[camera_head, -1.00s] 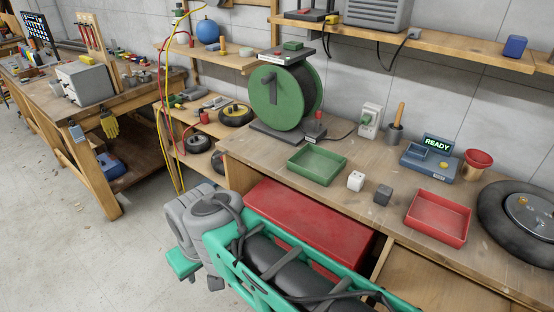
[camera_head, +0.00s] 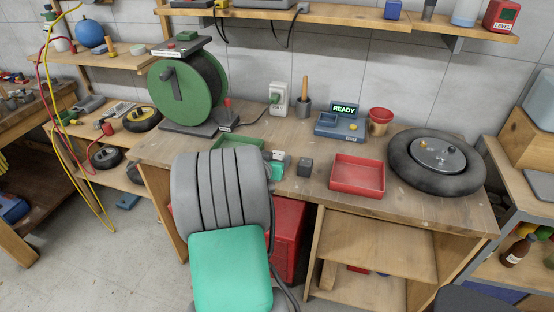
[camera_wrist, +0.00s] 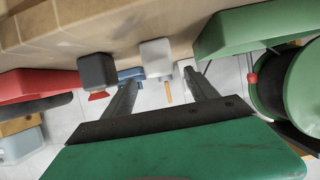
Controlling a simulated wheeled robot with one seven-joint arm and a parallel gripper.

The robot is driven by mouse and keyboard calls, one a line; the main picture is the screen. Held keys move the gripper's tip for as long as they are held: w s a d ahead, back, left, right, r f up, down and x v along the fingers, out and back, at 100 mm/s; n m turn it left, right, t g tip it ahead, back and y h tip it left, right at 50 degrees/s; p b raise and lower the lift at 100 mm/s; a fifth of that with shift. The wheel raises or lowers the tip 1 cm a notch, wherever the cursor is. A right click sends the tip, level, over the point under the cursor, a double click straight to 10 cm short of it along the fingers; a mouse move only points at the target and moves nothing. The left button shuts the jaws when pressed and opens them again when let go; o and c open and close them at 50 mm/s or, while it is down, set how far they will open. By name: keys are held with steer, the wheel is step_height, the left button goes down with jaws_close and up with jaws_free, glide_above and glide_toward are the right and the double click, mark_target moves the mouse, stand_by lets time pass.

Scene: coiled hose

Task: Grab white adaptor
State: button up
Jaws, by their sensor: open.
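The white adaptor (camera_head: 279,154) is a small white block on the workbench, between the green tray and a dark grey block. In the head view my arm hides part of it. In the wrist view the white adaptor (camera_wrist: 156,57) stands just ahead of my gripper (camera_wrist: 161,76). My gripper's two fingers are apart, with the adaptor in line with the gap between them. I cannot tell whether the fingertips reach past its sides. The dark grey block (camera_wrist: 97,70) is just left of the left finger. Nothing is held.
The dark grey block (camera_head: 305,167) sits close right of the adaptor. A green tray (camera_head: 238,142) is to the left, partly behind my arm, and a red tray (camera_head: 358,176) to the right. A blue device (camera_head: 341,127) reading READY and a tyre (camera_head: 437,163) stand behind and right.

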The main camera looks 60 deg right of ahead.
mark_target(277, 153)
steer(key=x, duration=0.4)
steer(key=shift+d+p, duration=0.1)
steer(key=shift+p, duration=0.3)
steer(key=shift+w, duration=0.1)
steer(key=c, duration=1.4)
jaws_close()
steer(key=shift+r, duration=0.1)
